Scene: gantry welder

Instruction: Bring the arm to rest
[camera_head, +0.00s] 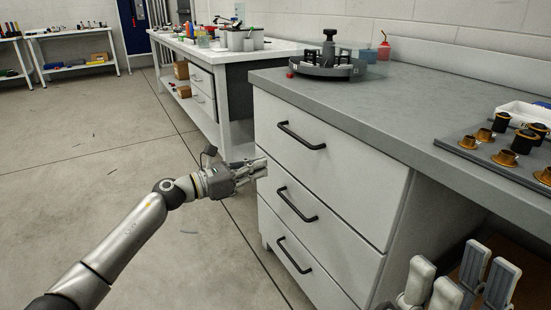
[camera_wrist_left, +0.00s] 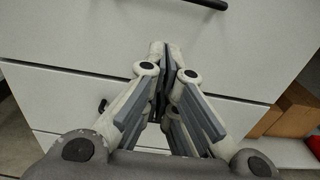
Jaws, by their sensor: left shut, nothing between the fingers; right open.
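My left arm (camera_head: 125,240) reaches in from the lower left of the head view. Its gripper (camera_head: 262,167) is shut and empty, in front of the white drawer cabinet (camera_head: 340,175). In the left wrist view the fingers (camera_wrist_left: 164,58) come together with nothing between them, against the drawer fronts. I cannot tell whether the fingertips touch the cabinet. My right gripper (camera_head: 456,278) shows at the lower right of the head view, below the worktop edge. Its pale fingers are spread open and nothing shows between them; the rest of the right arm is out of view.
Dark handles (camera_head: 300,136) stick out from the drawers. Cardboard boxes (camera_wrist_left: 290,110) stand beside the cabinet.

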